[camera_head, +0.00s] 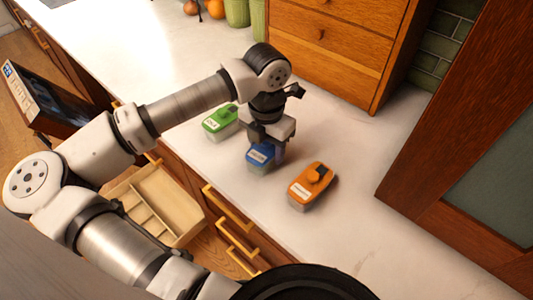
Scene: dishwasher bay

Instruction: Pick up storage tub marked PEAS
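Three small tubs with coloured lids and white labels stand in a row on the pale counter. They are a green-lidded tub (220,119), a blue-lidded tub (260,157) and an orange-lidded tub (311,183). The labels are too small to read, so I cannot tell which one says PEAS. My gripper (272,150) points down at the blue-lidded tub, and its fingers overlap the tub's back and right side. I cannot tell whether they touch it. The gripper hides part of that tub.
The counter (370,240) is clear to the right of the tubs. A wooden drawer cabinet (325,45) stands behind, and a wood-framed glass door (470,160) is at right. An open drawer (160,200) juts out below the front edge. Green canisters (238,12) stand at the back.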

